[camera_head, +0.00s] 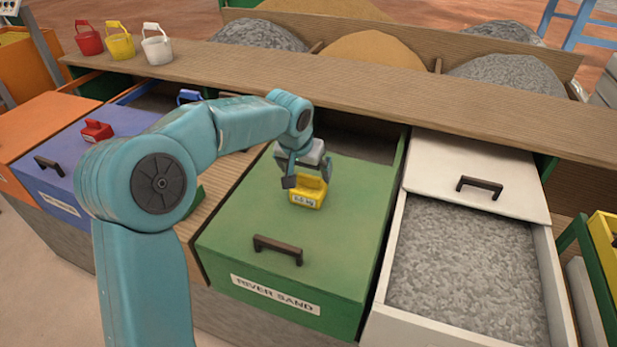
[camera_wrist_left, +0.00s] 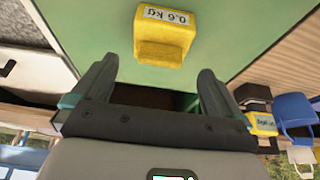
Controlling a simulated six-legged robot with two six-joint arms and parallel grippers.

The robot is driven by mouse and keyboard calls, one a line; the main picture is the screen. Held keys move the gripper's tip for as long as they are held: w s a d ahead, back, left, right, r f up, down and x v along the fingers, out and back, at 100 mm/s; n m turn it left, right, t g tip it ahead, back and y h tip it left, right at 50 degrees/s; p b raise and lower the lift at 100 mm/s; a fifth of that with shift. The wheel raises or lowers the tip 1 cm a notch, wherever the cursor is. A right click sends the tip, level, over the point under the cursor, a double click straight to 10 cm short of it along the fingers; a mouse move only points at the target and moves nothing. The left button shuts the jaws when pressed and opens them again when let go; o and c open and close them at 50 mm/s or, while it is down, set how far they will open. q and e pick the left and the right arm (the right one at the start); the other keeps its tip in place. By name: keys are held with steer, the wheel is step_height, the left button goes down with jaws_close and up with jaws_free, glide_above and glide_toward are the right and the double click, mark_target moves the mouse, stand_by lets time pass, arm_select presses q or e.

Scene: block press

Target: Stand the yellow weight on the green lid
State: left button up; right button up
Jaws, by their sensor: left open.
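The yellow weight (camera_head: 307,193) stands upright on the green lid (camera_head: 240,215), behind its dark handle. In the left wrist view the weight (camera_wrist_left: 163,38) shows its "0.6 kg" label, with the green lid (camera_wrist_left: 90,30) around it. My left gripper (camera_head: 309,174) is open, just above and behind the weight in the head view. In the wrist view the fingers of my left gripper (camera_wrist_left: 157,68) are spread wide, with the weight past their tips and no finger seen touching it. My right gripper is in neither view.
A red weight (camera_head: 97,131) stands on the blue lid (camera_head: 75,165) at left. The white lid (camera_head: 470,170) is slid back, baring grey gravel (camera_head: 465,265). Red, yellow and white buckets (camera_head: 156,45) stand on the wooden shelf (camera_head: 330,80) behind. A dark gap shows behind the green lid.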

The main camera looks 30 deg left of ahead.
arm_select(q)
steer(key=v, duration=0.4)
steer(key=shift+s+r, duration=0.1)
steer(key=shift+r, duration=0.25)
